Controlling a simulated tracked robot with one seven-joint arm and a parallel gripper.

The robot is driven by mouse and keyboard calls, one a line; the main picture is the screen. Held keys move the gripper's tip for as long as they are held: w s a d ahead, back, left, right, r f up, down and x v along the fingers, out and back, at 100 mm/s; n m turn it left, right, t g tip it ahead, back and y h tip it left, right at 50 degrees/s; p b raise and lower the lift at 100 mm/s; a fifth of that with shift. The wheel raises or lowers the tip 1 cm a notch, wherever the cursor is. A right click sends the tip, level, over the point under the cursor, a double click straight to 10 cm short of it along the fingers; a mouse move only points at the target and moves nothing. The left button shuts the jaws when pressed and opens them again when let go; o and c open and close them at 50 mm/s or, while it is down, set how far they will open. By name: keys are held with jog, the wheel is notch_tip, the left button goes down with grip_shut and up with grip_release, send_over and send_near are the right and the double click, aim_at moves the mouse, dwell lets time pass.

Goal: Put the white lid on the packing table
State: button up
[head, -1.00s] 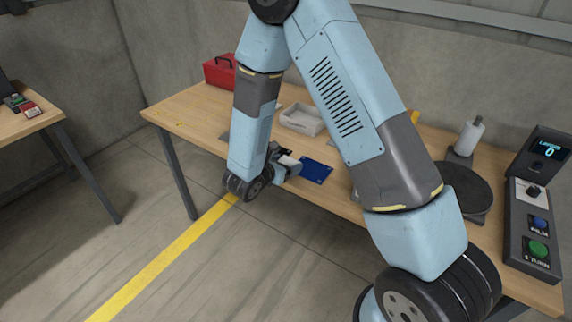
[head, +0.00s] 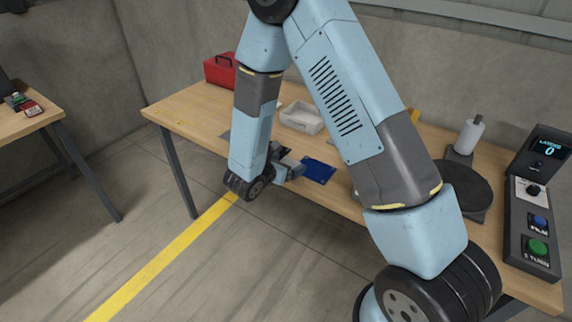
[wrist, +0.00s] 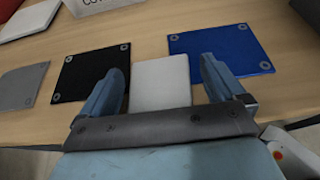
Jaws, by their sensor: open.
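In the wrist view a plain white plate, which looks like the white lid (wrist: 162,84), lies on the wooden table between the two fingers of my gripper (wrist: 162,68). The fingers are open, one on each side, with a gap at each side. The lid's near edge is hidden behind the gripper body. In the head view my gripper (head: 292,168) is at the table's front edge beside the blue plate (head: 318,171), and I cannot make out the lid there.
A black plate (wrist: 92,72) lies left of the lid, a grey plate (wrist: 20,86) farther left. A white tray (head: 301,118) and red toolbox (head: 219,71) stand behind. A turntable (head: 455,190) and control box (head: 535,225) are at right. Another table (head: 32,120) is far left.

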jog(key=v, duration=1.2)
jog(key=shift+a+r, duration=0.15)
jog(key=shift+w+r, duration=0.1)
